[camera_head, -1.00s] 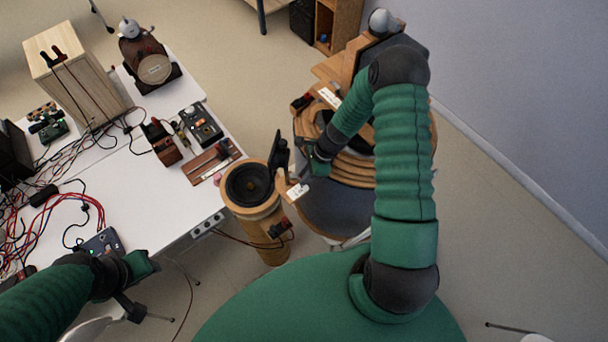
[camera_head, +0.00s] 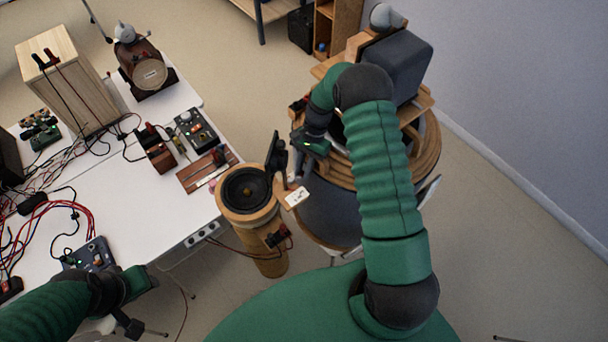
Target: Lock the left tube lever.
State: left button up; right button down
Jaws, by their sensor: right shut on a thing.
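The wooden tube (camera_head: 265,250) with a black speaker cone (camera_head: 246,190) in its top stands at the right edge of the white table. A black upright lever (camera_head: 275,155) rises at the right rim of this tube, close to a small white label (camera_head: 297,197). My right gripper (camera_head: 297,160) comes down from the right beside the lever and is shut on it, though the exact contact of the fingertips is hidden. My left gripper (camera_head: 135,312) is low at the left, near the table's front edge, away from the tube. Its jaw gap cannot be made out.
A large dark drum with wooden rings (camera_head: 428,150) stands right of the tube, partly behind my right arm. The white table (camera_head: 150,215) holds a wooden box (camera_head: 80,85), small devices and tangled cables. Open floor lies behind the table; a wall is at right.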

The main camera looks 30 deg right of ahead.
jog(key=shift+w+n+g+h+b, duration=0.3)
jog(key=shift+w+n+b, duration=0.2)
jog(key=shift+n, duration=0.5)
jog(key=c, duration=1.4)
grip_release()
jog(key=shift+s, duration=0.1)
jog(key=shift+o, duration=0.2)
jog(key=shift+d+r, duration=0.15)
jog(key=shift+r, duration=0.1)
jog(key=b+v, duration=0.4)
jog(key=v, duration=1.2)
jog(key=shift+w, duration=0.2)
